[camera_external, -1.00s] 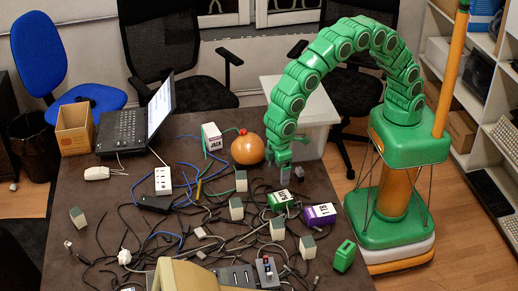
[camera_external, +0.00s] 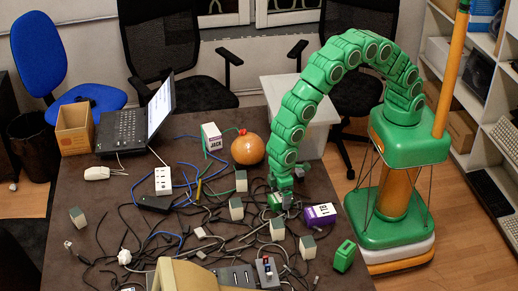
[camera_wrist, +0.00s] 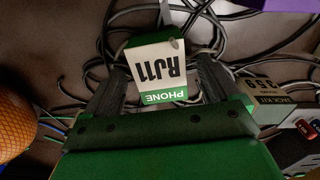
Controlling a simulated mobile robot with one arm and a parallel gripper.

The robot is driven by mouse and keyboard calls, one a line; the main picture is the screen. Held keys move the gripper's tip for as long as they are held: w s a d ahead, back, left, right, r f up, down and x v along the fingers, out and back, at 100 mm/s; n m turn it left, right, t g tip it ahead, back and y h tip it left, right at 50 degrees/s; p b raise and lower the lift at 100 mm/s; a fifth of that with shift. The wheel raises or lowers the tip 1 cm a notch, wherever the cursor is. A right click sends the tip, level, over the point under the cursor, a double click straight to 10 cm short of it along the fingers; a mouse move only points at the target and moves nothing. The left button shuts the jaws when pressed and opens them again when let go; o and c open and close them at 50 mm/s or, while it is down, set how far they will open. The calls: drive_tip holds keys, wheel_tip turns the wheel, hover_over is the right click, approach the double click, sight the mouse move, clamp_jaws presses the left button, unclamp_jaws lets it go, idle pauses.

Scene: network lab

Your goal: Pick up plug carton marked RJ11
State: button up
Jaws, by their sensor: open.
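The plug carton marked RJ11 (camera_wrist: 160,66) is white with green bands and the word PHONE, and lies on the dark table among cables. In the wrist view it sits between the two dark fingers of my gripper (camera_wrist: 160,80), which is open with the fingers apart from each other. I cannot tell whether either finger touches the carton. In the external view my gripper (camera_external: 282,203) is low over the carton (camera_external: 274,200), which is mostly hidden behind it.
A purple box (camera_external: 320,214) stands right of my gripper. A white JACK box (camera_external: 211,136) and a round orange-brown object (camera_external: 247,149) are farther back. A JACK KIT box (camera_wrist: 262,93) lies beside my gripper in the wrist view. Cables and pale blocks (camera_external: 278,229) crowd the table.

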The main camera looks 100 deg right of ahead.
drive_tip(key=shift+f, duration=0.85)
drive_tip(key=c, duration=1.1)
